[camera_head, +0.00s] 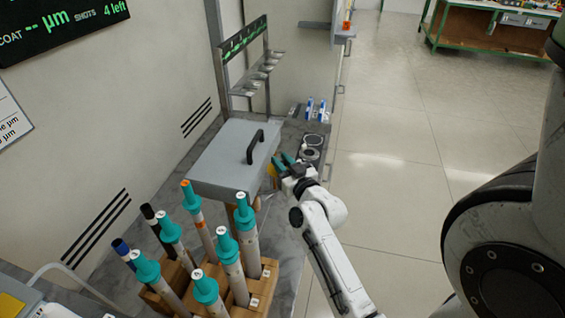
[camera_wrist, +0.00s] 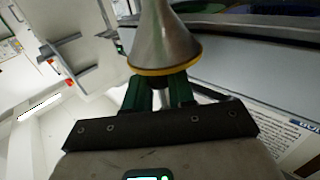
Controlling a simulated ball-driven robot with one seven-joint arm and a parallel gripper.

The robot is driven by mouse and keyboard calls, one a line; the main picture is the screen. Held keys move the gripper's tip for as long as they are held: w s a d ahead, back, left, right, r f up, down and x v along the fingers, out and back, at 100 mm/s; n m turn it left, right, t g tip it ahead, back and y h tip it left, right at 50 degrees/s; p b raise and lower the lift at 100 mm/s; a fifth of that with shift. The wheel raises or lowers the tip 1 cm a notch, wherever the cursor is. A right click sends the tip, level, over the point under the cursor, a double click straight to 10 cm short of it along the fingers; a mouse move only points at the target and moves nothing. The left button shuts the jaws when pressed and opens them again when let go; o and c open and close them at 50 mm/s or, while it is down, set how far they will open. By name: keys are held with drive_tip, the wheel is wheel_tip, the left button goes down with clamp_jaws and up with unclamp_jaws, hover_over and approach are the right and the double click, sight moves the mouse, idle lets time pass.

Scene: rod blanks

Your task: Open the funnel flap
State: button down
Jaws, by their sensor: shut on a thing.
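A metal funnel (camera_wrist: 165,38) with a yellow rim fills the top middle of the wrist view, its wide end towards my gripper. My gripper (camera_wrist: 160,92) has its green fingers shut on a small dark part at that end. The fingers hide most of this part, and I cannot tell whether it is the flap. In the head view my gripper (camera_head: 284,162) is at the bench's right edge, beside the grey box. A small yellowish thing (camera_head: 271,176) shows just left of the fingers there.
The grey box (camera_head: 225,150) has a black handle on its lid. Several teal-collared rods stand in a wooden rack (camera_head: 262,285) at the front. Dark round fittings (camera_head: 311,147) and a metal rack (camera_head: 250,60) are behind. Open floor (camera_head: 385,180) lies to the right.

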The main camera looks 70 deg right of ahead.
drive_tip(key=shift+r+p, duration=0.15)
drive_tip(key=shift+p, duration=0.2)
drive_tip(key=r+m+g+p, duration=0.1)
drive_tip(key=p, duration=0.3)
drive_tip(key=shift+d+y+p, duration=0.2)
drive_tip(key=shift+y+p, duration=0.15)
drive_tip(key=shift+y, duration=0.05)
drive_tip(key=p, duration=0.1)
drive_tip(key=m+p, duration=0.1)
drive_tip(key=p, duration=0.1)
drive_tip(key=shift+d+r+g+y, duration=0.25)
drive_tip(key=shift+g+y, duration=0.05)
drive_tip(key=shift+y, duration=0.1)
drive_tip(key=m+y+p, duration=0.1)
drive_tip(key=p, duration=0.1)
drive_tip(key=d+m+g+y+p, duration=0.1)
drive_tip(key=p, duration=0.2)
drive_tip(key=shift+w+d+r, duration=0.1)
drive_tip(key=shift+r, duration=0.2)
drive_tip(key=shift+w+d+f+m+g+y+p, duration=0.1)
drive_tip(key=shift+d+f+m+g+y+p, duration=0.3)
drive_tip(key=shift+d+m+y, duration=1.1)
drive_tip(key=shift+w+d+f+m+g+y+p, duration=0.25)
drive_tip(key=shift+f+m+y, duration=0.35)
drive_tip(key=shift+y, duration=1.75)
drive_tip(key=shift+s+d+f+m+g+y+p, duration=0.2)
drive_tip(key=shift+d+f+m+g+y, duration=0.2)
drive_tip(key=shift+d+m+y, duration=1.1)
drive_tip(key=shift+a+y, duration=0.55)
drive_tip(key=shift+a, duration=0.05)
